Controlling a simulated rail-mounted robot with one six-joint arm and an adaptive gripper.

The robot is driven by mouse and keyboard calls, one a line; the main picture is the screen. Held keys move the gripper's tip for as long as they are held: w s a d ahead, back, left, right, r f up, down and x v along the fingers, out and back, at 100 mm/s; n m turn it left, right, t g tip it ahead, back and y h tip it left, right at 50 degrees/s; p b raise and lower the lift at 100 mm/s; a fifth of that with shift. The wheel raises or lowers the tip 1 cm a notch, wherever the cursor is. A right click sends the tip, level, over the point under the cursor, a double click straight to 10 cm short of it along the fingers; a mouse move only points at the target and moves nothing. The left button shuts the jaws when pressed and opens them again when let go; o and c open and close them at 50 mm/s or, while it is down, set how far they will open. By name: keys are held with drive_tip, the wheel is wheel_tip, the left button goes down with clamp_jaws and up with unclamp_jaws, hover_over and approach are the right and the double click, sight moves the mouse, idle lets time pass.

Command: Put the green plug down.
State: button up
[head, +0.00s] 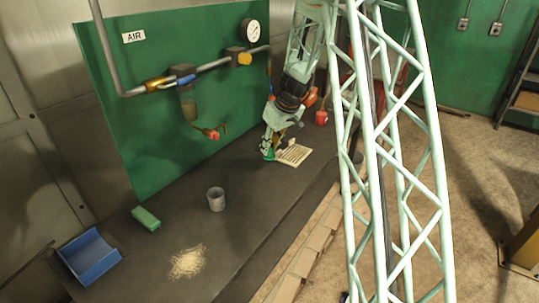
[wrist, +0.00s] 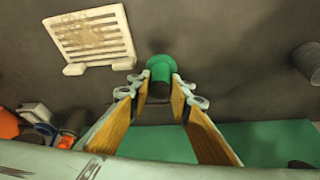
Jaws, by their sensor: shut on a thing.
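The green plug (head: 268,154) is at the tips of my gripper (head: 271,147), low over the dark bench beside a pale slatted tray (head: 295,155). In the wrist view the plug (wrist: 160,68) has a round green flange and a darker body between the two fingertips (wrist: 161,91). The fingers are shut on it. I cannot tell whether the plug touches the bench top. The slatted tray (wrist: 95,38) lies up and left of the plug in the wrist view, apart from it.
A grey cup (head: 216,199) stands mid-bench. A green block (head: 146,218), a blue tray (head: 90,257) and a pile of pale shavings (head: 187,262) are nearer the front. Bench between cup and plug is clear.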

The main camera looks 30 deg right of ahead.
sight(270, 153)
drive_tip(key=shift+f+b, duration=0.3)
drive_tip(key=shift+f, duration=1.45)
drive_tip(key=shift+f+b, duration=0.15)
drive_tip(key=shift+b, duration=0.15)
drive_tip(key=o, duration=0.9)
drive_tip(key=shift+r+p, duration=0.2)
drive_tip(key=shift+p, duration=0.1)
drive_tip(key=shift+r, duration=0.2)
drive_tip(key=shift+p+v, duration=0.7)
drive_tip(key=shift+v, duration=5.05)
drive_tip(key=shift+s, duration=0.1)
